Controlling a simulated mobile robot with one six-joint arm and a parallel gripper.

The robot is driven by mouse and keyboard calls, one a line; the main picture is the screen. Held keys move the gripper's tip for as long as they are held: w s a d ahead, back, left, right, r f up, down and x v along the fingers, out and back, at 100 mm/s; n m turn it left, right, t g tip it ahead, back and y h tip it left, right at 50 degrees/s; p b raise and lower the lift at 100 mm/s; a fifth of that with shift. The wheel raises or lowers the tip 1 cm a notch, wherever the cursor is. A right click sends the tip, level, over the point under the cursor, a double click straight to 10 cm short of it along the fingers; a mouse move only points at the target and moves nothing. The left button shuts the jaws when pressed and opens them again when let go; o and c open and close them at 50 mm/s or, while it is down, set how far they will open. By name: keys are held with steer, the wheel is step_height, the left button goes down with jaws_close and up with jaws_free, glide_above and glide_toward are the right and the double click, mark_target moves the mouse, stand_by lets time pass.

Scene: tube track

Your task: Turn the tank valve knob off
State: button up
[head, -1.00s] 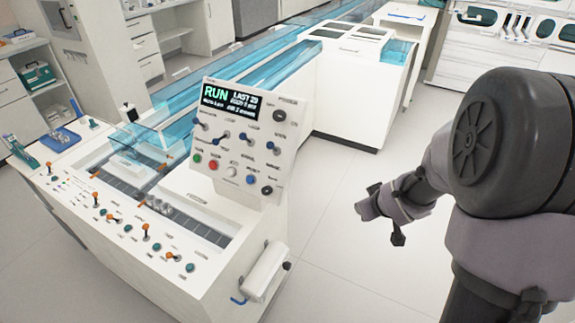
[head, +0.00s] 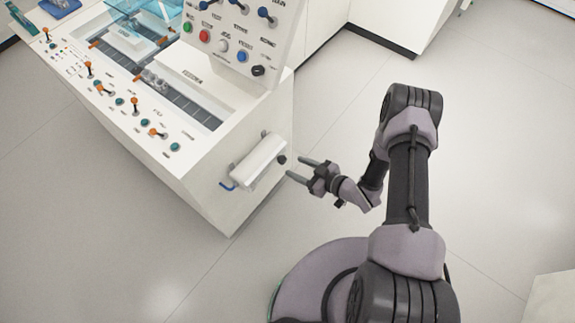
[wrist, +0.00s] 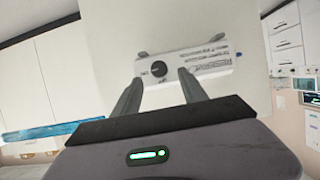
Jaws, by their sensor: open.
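A white tank (head: 258,160) is mounted on the right end wall of the white machine. Its dark round valve knob (head: 282,160) sits at the tank's end facing my gripper.
The machine's control panel (head: 240,35) with coloured buttons and switches rises above the tank. A deck with orange-topped levers (head: 135,104) lies to the left. The floor (head: 480,140) on the right is clear.

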mark_target(285, 162)
steer(key=b+x, duration=0.1)
steer(key=x, duration=0.4)
steer(key=shift+w+a+f, duration=0.1)
steer(key=shift+w+f, duration=0.05)
steer(key=shift+w, duration=0.05)
jaws_close()
